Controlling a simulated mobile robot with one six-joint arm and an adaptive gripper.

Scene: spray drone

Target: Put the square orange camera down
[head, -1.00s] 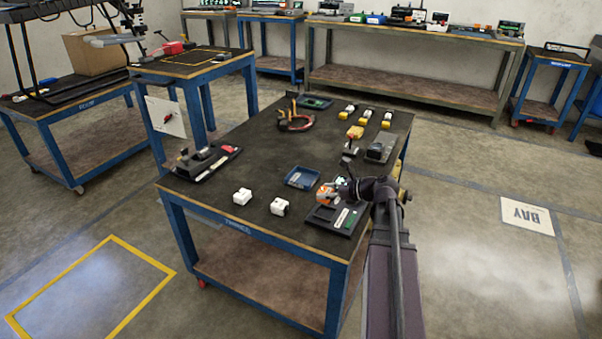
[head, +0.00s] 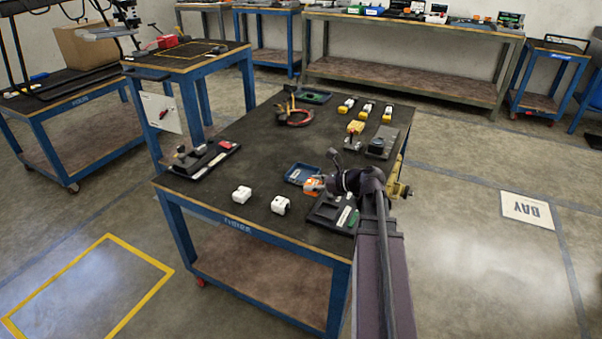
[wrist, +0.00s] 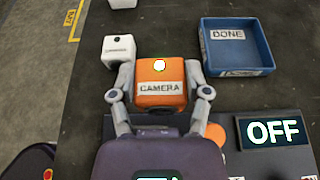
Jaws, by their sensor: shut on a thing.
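The square orange camera (wrist: 160,75), with a "CAMERA" label and a pale round spot on top, is between the fingers of my gripper (wrist: 160,94) in the wrist view. The fingers are shut on its left and right sides. In the head view the camera (head: 313,184) shows as a small orange block at the end of my arm, at the near side of the dark table (head: 240,150). A blue tray labelled "DONE" (wrist: 236,45) lies up and right of the camera in the wrist view. I cannot tell whether the camera touches the table.
A dark panel with an "OFF" display (wrist: 275,132) is right of my gripper. A white block (wrist: 118,48) is close by on the left, and a second white block (head: 242,194) stands farther left. Bare table lies between the blocks and the tray.

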